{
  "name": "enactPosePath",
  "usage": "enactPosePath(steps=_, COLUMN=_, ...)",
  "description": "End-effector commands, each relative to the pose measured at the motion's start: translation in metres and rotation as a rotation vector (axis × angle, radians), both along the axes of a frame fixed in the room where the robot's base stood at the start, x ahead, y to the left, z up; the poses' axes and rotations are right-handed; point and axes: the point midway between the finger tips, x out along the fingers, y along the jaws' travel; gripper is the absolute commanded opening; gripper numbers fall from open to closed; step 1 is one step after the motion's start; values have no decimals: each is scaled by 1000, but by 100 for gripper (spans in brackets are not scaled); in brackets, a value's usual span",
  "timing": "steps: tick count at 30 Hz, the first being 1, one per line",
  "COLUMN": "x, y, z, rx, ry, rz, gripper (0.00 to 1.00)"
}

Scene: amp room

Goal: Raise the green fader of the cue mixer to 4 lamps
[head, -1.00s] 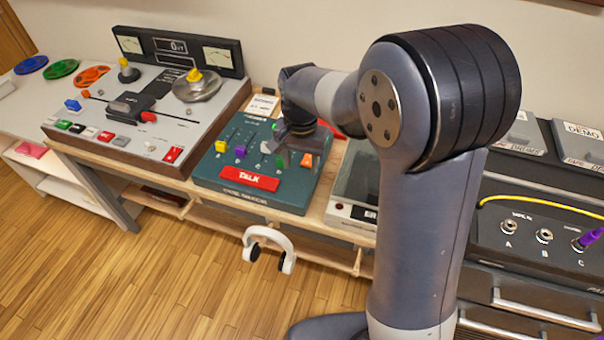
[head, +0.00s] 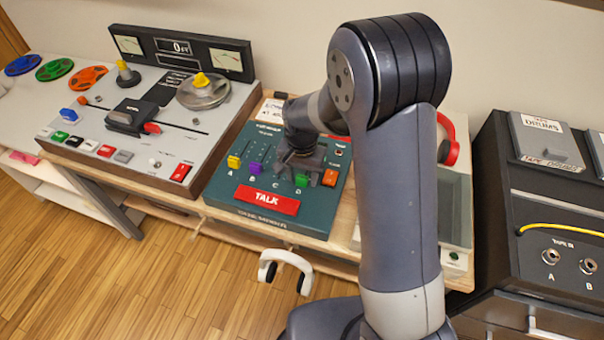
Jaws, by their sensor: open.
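The cue mixer (head: 225,190) is a teal box on the bench with a red TALK bar (head: 267,199) along its front. Its green fader (head: 302,181) sits low in its slot by the letter D, between the hidden C fader and an orange square knob (head: 330,178). The yellow fader (head: 234,161) and purple fader (head: 255,168) show to the left. My gripper (head: 298,163) is open, pointing down over the mixer just behind the green fader. I cannot tell whether it touches. My gripper hides the green fader's upper slot, and I cannot make out the lamps.
A tape deck (head: 150,165) stands left of the mixer. A grey-lidded unit (head: 455,200) with red headphones (head: 449,140) is to the right, partly behind my arm. White headphones (head: 285,266) hang at the bench front. A dark patch panel (head: 530,225) stands far right.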

Motion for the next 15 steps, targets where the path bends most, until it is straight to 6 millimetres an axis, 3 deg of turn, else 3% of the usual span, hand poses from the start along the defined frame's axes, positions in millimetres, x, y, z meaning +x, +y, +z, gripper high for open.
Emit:
enactPosePath(steps=6, x=0, y=0, z=0, rx=0, ry=0, rz=0, gripper=47)
enactPosePath(steps=15, x=0, y=0, z=0, rx=0, ry=0, rz=0, gripper=23)
